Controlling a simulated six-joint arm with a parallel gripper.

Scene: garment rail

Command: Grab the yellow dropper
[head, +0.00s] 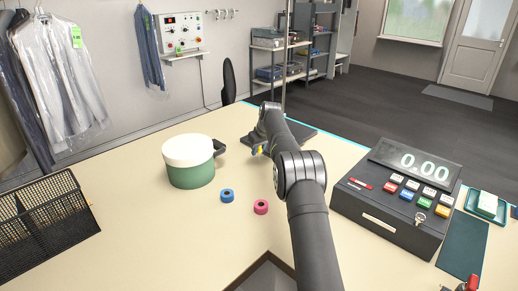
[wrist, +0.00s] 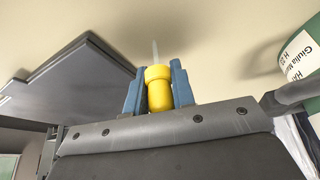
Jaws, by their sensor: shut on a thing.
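The yellow dropper (wrist: 158,92) sits between the two blue fingers of my gripper (wrist: 155,82) in the wrist view. The fingers are shut on its yellow body, and its thin pale tip points away from the gripper towards the beige counter. In the head view my gripper (head: 256,150) is low over the counter behind the mug's right side, and only a small bit of yellow shows there. The arm hides much of it. I cannot tell whether the dropper touches the counter.
A green mug with a white top (head: 189,165) stands left of my gripper; its label shows in the wrist view (wrist: 304,62). A dark flat slab (head: 301,136) lies close behind.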

